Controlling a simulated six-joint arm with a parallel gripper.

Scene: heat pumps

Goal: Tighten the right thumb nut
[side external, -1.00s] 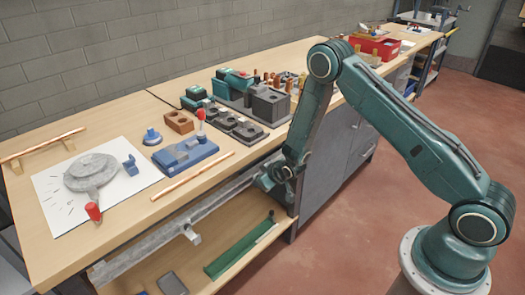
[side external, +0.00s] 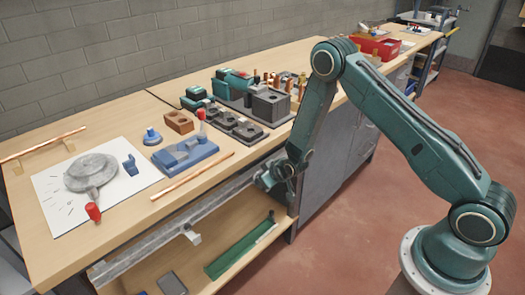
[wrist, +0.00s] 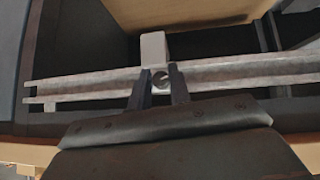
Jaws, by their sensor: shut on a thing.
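A long grey metal rail (side external: 150,243) runs along the front of the workbench, below its top. It also crosses the wrist view (wrist: 90,84). My gripper (side external: 262,182) is at the rail's right end in the side view. In the wrist view its two dark fingers (wrist: 160,84) stand on either side of a small round grey thumb nut (wrist: 160,78), shut on it. The nut sits in front of the rail, below a pale bracket (wrist: 154,47). Another pale bracket (side external: 192,235) hangs on the rail further left. In the side view my wrist hides the right nut.
The bench top (side external: 120,108) lies above the rail, with a blue fixture (side external: 185,152) and a copper tube (side external: 192,177) near its front edge. A green tray (side external: 240,250) rests on the shelf below. A grey cabinet (side external: 325,165) stands close right of my gripper.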

